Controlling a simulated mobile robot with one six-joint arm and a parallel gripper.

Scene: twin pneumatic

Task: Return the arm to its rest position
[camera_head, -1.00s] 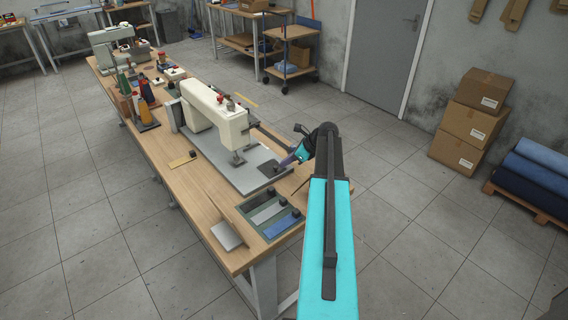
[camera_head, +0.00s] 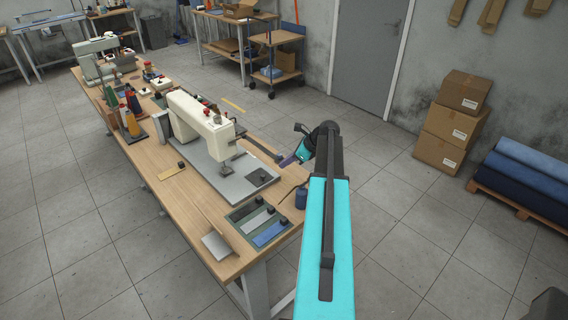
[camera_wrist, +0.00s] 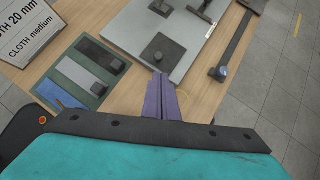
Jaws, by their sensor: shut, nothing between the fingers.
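My arm, turquoise and dark, reaches forward from the bottom of the head view. In the wrist view the purple fingers (camera_wrist: 161,97) are together and empty, above the bare wood in front of the grey machine plate (camera_wrist: 125,35). A cream sewing machine (camera_head: 198,120) stands on this plate. A dark square pad (camera_head: 261,177) lies on the plate, apart from the fingers.
A tray of cloth strips (camera_head: 263,222) lies on the near table end, beside a tilted sign (camera_head: 217,246). A small blue cylinder (camera_head: 301,197) is near the table edge. Cardboard boxes (camera_head: 451,121) and fabric rolls (camera_head: 525,178) stand right. Open floor lies right of the table.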

